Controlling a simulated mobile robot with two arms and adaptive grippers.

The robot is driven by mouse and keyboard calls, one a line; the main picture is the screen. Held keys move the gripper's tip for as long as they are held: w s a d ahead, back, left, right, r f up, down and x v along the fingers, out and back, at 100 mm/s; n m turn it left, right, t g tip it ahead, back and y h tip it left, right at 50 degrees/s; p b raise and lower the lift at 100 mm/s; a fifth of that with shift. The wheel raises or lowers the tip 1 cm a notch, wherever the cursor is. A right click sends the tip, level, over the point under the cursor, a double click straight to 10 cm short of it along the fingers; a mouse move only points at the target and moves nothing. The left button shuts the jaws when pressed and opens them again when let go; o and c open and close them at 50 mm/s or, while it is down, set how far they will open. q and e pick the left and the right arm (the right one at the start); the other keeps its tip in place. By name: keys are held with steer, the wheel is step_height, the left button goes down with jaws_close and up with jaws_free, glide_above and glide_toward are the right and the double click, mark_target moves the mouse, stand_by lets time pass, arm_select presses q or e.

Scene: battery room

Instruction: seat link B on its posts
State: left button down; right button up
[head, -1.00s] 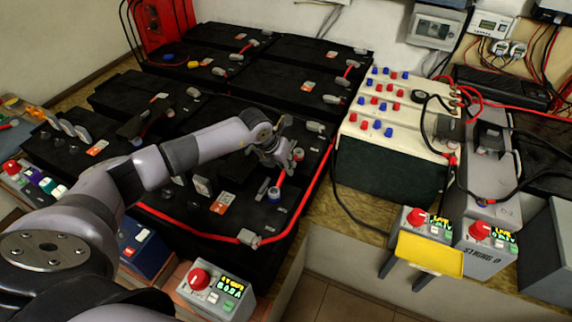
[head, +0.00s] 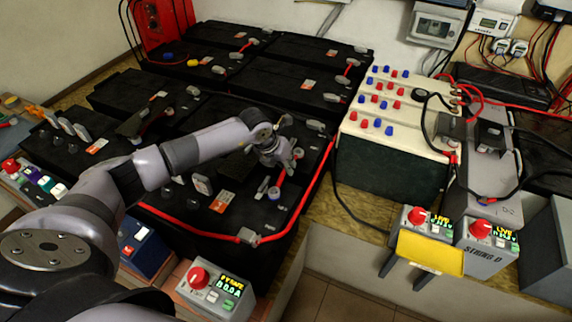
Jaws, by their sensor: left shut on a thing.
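My left gripper (head: 281,158) is over the front black battery block, at its right side. It is shut, with its fingers pointing down. A short red link (head: 281,178) with grey ends shows just below the fingers, close to the battery top. I take it as the held link, but its letter cannot be read. The fingers hide its upper end, so I cannot tell whether it touches its posts. My right gripper is not in view.
A red cable (head: 298,222) runs along the front battery's right and front edges. A cream-topped battery bank (head: 395,128) stands to the right. A control box with a red knob (head: 199,279) stands in front. A yellow plate (head: 430,254) is at front right.

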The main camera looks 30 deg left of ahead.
arm_select(q)
steer(key=c, duration=1.6)
jaws_free()
steer(key=shift+o, duration=0.4)
steer(key=o, duration=0.4)
steer(key=shift+c, duration=0.2)
steer(key=shift+r, duration=0.15)
steer(key=shift+r+p, duration=2.85)
steer(key=shift+r, duration=1.1)
steer(key=shift+s+f, duration=0.1)
steer(key=shift+f, duration=0.05)
